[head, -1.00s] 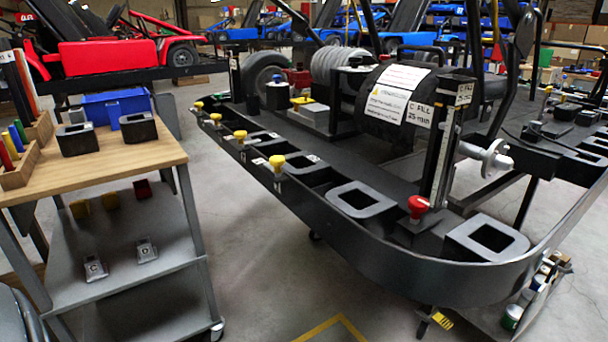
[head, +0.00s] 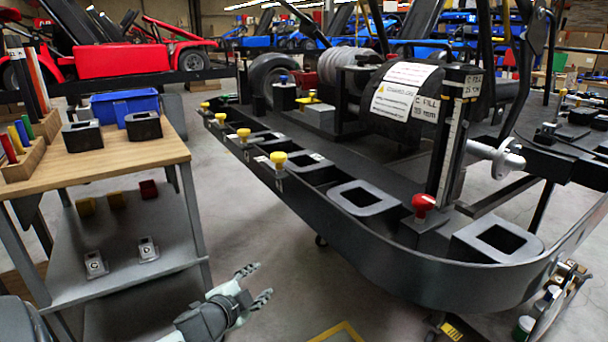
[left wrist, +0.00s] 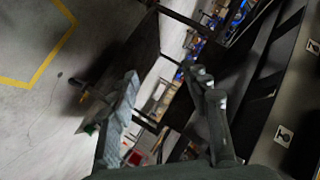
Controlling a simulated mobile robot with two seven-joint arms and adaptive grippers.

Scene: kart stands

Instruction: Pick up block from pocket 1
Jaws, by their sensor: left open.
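The dark kart stand (head: 380,262) has a row of pockets along its near edge, with yellow knobs (head: 279,160) and a red knob (head: 423,204) beside them. Grey square frames with dark openings sit along this edge, one near the middle (head: 363,197) and one at the right corner (head: 497,240). I cannot tell which pocket is number 1, and no block in it is clear. My left gripper (head: 258,283) is open and empty, low in front of the stand's outer wall. Its spread fingers (left wrist: 165,75) show in the left wrist view. My right gripper is out of view.
A wooden-topped cart (head: 120,158) stands at left with two black blocks and a blue bin (head: 124,105). Its lower shelf (head: 120,265) holds small red and yellow blocks and two metal pieces. Open floor lies between cart and stand.

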